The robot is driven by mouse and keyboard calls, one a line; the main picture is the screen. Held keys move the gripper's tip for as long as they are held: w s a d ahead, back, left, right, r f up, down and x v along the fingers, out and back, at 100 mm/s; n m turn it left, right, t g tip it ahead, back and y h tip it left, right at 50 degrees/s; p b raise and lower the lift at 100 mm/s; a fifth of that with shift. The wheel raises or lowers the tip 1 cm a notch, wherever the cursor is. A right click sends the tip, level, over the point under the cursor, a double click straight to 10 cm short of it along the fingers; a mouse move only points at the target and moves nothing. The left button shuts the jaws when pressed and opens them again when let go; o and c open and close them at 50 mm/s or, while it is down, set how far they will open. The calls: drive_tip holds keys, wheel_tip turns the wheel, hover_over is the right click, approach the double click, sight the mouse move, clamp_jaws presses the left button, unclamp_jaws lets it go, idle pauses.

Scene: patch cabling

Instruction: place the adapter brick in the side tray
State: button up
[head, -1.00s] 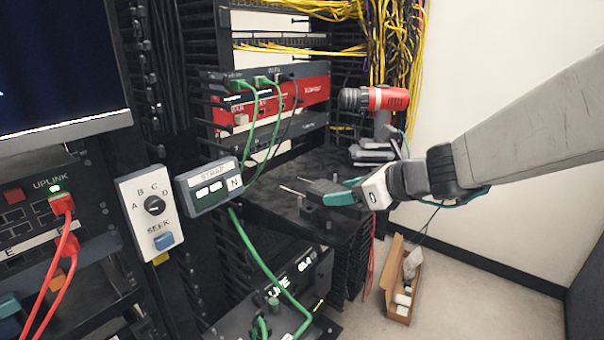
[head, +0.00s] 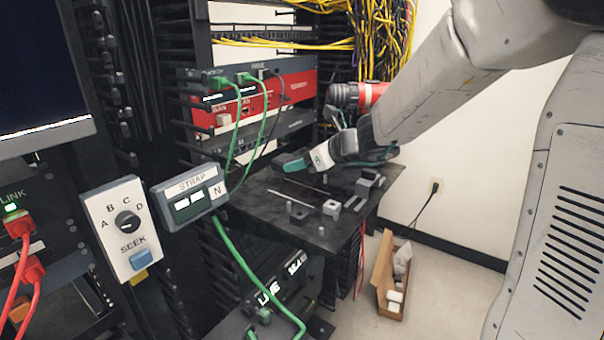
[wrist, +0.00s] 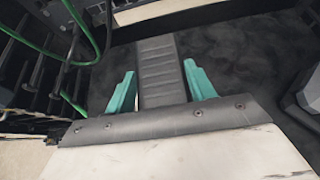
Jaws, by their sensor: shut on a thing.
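My gripper (head: 287,163) has teal fingers and hangs over the back of the dark shelf, in front of the rack units. The wrist view shows the gripper (wrist: 160,82) with a dark grey ribbed block between its two fingers. This block, which I take for the adapter brick (wrist: 159,66), reaches beyond the fingertips over a dark surface. In the head view I cannot make out the brick clearly at the gripper. I cannot tell for certain which thing is the side tray.
The dark shelf (head: 270,208) carries several small grey blocks and a thin rod. A red tool (head: 345,96) is behind my arm. A cardboard box (head: 384,285) stands on the floor. Green cables (head: 240,258) hang left of the shelf.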

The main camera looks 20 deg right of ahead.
sight(320, 190)
drive_tip(key=shift+w+f, duration=0.1)
drive_tip(key=shift+w, duration=0.15)
drive_tip(key=shift+f, duration=1.65)
drive_tip(key=shift+f, duration=0.15)
drive_tip(key=o, duration=1.1)
drive_tip(key=shift+o, duration=0.4)
